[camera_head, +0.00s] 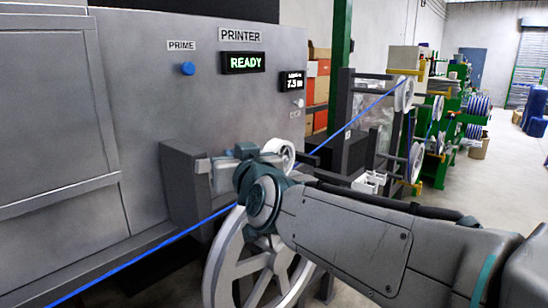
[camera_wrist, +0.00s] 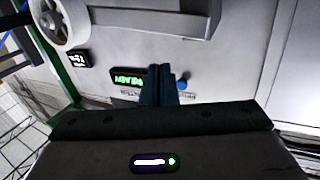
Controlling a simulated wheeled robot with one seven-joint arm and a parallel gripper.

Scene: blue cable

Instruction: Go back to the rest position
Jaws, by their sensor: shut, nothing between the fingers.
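My gripper (camera_wrist: 160,70) shows in the wrist view with its two dark fingers together and nothing between them. It points towards the grey printer (camera_head: 140,120), whose front appears upside down in that view. In the head view my arm reaches in from the right, and I cannot make out the fingertips. The blue cable (camera_head: 130,261) runs from the lower left, passes behind my arm, and rises to a white pulley (camera_head: 403,95). A bit of the cable also shows at the upper left of the wrist view (camera_wrist: 41,33).
The printer carries a green READY display (camera_head: 243,62), a blue PRIME button (camera_head: 187,68) and a small counter display (camera_head: 291,82). A large spoked wheel (camera_head: 226,262) stands behind my arm. Green machines with reels (camera_head: 437,140) stand at the right.

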